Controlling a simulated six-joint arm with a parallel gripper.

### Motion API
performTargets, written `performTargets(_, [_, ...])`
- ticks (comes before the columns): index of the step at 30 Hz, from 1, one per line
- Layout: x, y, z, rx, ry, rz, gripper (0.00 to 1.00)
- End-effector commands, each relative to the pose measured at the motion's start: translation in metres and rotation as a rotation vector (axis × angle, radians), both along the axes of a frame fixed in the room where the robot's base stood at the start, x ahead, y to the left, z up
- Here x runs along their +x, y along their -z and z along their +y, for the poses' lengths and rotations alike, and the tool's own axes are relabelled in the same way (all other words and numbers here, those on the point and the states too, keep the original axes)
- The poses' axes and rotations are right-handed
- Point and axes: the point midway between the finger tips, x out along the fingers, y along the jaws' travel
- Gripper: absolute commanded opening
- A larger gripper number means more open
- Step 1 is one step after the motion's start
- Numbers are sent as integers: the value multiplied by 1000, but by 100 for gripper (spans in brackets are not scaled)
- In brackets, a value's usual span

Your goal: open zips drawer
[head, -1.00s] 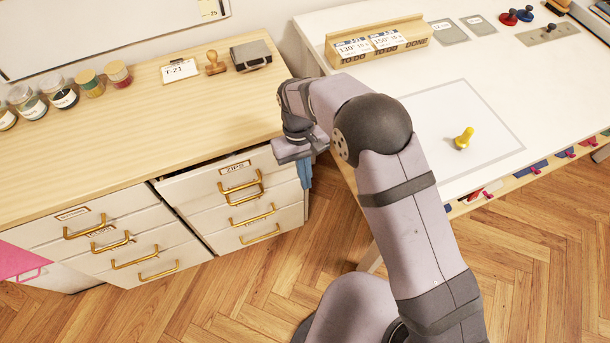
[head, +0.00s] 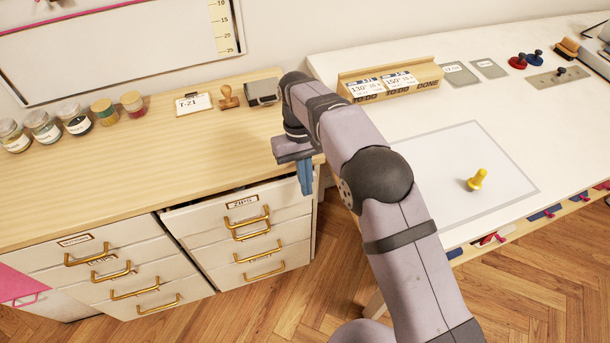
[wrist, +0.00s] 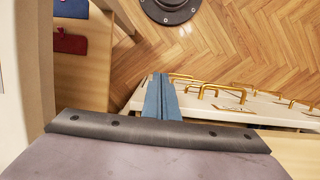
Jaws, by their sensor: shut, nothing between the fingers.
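The zips drawer (head: 213,218) is the top drawer of the right-hand stack under the wooden counter. It stands pulled out a little, with a dark gap showing behind its labelled front. Its brass handle (head: 247,216) is free. My gripper (head: 306,190) hangs at the drawer's right end, past the counter's corner, with its blue fingers pointing down. The fingers are shut and empty, to the right of the handle. In the wrist view the shut fingers (wrist: 162,97) are beside the end of the drawer fronts. I cannot tell whether they touch the drawer.
Closed drawers (head: 255,245) lie below, and another stack (head: 70,246) stands to the left. Jars, a T-21 card (head: 194,103), a stamp and a dark box stand on the counter (head: 150,150). A white table (head: 400,110) is close on the right. The floor in front is clear.

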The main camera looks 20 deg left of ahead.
Motion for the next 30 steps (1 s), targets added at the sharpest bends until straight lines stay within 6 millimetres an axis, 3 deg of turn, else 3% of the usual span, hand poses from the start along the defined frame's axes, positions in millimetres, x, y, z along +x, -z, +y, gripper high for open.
performTargets(9, [5,-27,5,1,0,-1,0])
performTargets(19, [-5,-21,14,2,-26,-2,0])
performTargets(22, [-18,-29,35,38,-71,-34,0])
performTargets(25, [-39,-56,61,106,-133,-89,0])
performTargets(27, [-62,-72,70,138,-180,-110,0])
performTargets(30, [-100,-85,68,149,-248,-125,0])
